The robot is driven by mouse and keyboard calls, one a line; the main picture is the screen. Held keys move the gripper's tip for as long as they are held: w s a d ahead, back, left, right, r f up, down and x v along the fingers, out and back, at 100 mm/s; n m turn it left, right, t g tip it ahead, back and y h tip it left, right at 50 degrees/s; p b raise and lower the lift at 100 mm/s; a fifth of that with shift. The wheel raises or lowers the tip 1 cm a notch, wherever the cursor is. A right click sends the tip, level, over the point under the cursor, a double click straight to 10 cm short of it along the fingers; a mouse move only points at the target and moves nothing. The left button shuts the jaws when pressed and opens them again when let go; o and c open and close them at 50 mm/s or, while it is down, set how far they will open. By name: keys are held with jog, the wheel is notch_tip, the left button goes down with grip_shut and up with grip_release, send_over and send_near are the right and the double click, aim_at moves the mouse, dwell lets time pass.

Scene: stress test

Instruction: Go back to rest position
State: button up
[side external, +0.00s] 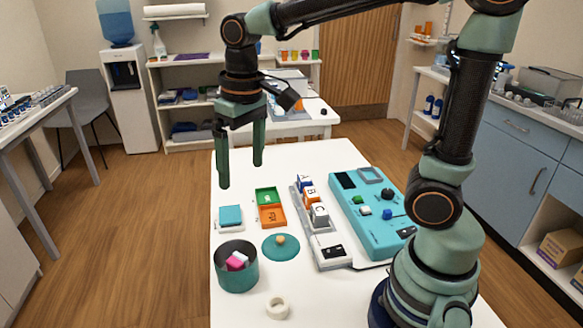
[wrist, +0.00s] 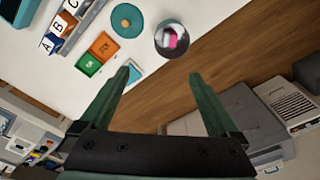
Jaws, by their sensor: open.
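My gripper (side external: 241,165) is open and empty, raised above the far left part of the white table (side external: 300,262). Its two green fingers are spread wide and also show in the wrist view (wrist: 162,84). Below it in the side view lie a teal square block on a white base (side external: 231,215) and a tray with a green and an orange compartment (side external: 269,208). In the wrist view the left fingertip partly covers the teal block (wrist: 135,72). The fingers appear apart from everything on the table.
A teal round pot (side external: 237,275) holds pink and white pieces. A teal lid (side external: 281,247), a white ring (side external: 278,308), a rack with A, B, C blocks (side external: 318,232) and a teal panel (side external: 377,225) stand nearby. The air around my gripper looks free.

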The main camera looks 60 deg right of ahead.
jog(key=s+d+t, duration=0.4)
jog(key=s+d, duration=0.1)
jog(key=shift+s+d+r+t, duration=0.25)
jog(key=shift+s+d+t, duration=0.05)
